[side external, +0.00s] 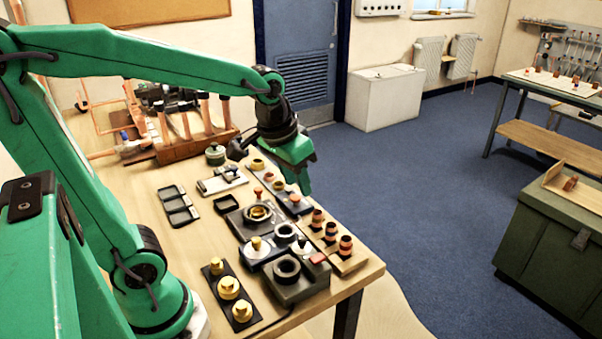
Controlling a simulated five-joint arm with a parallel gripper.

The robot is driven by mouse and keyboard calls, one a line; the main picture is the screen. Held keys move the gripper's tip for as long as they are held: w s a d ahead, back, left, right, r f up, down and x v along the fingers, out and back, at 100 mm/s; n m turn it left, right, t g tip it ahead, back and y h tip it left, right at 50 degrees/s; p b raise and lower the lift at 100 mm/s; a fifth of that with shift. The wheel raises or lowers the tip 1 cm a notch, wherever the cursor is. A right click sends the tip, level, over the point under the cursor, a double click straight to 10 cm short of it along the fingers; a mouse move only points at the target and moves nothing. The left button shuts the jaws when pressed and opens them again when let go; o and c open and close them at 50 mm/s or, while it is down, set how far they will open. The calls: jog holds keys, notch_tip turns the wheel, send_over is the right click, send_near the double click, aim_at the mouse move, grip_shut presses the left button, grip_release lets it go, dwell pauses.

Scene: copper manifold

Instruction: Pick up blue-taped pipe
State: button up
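My gripper (304,184) hangs over the back part of the workbench, fingers pointing down, above a dark strip holding small brass and copper pieces. Its fingers overlap in this view, so I cannot tell how far apart they are, and I see no pipe between them. Copper pipes stand upright in the manifold (205,115) at the back left, left of my gripper. A small blue spot (124,135) shows at its left end, too small to identify.
The wooden workbench (165,215) holds black trays (178,207), a board with brass fittings (229,288), dark ring-shaped fixtures (287,268) and a wooden strip with several copper pieces (331,237). The bench's right edge is close. Blue floor lies beyond, with a green chest (545,245).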

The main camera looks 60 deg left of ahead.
jog(key=w+f+n+g, duration=0.1)
jog(key=w+f+g, duration=0.1)
jog(key=w+f, duration=0.35)
jog(key=g, duration=0.1)
send_over(331, 224)
jog(key=shift+n, duration=0.4)
jog(key=f, duration=0.5)
jog(key=shift+s+d+f, duration=0.3)
jog(key=shift+s+d, duration=0.1)
jog(key=shift+w+a+f, duration=0.1)
jog(key=shift+w+f, duration=0.15)
jog(key=shift+f, duration=0.25)
jog(key=shift+w+a+f, duration=0.1)
jog(key=shift+f, duration=1.9)
jog(key=shift+a+f, duration=0.1)
jog(key=shift+f, duration=1.85)
jog(key=c, duration=0.8)
